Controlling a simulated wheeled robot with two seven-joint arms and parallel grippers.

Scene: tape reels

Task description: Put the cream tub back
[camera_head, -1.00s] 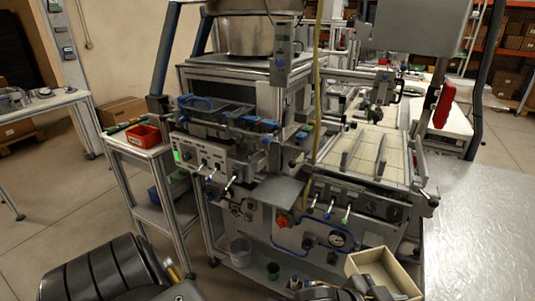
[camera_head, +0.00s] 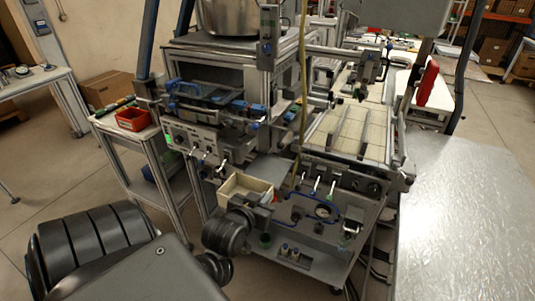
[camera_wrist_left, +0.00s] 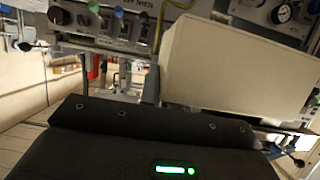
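The cream tub (camera_head: 232,186) is an open, box-shaped bin. In the head view it is in front of the machine, below the control panel with the green light. My left gripper (camera_head: 264,206) is at the tub's near right side and appears shut on its wall. The tub is held up, roughly level, and looks empty. In the left wrist view the tub (camera_wrist_left: 235,65) fills the upper right, with one grey finger beside its left edge. The contact itself is mostly hidden. My right gripper is not in view.
A side cart with a red bin (camera_head: 132,119) stands to the left. A shiny metal table (camera_head: 460,220) is on the right. A yellow hose (camera_head: 303,90) hangs in front of the machine.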

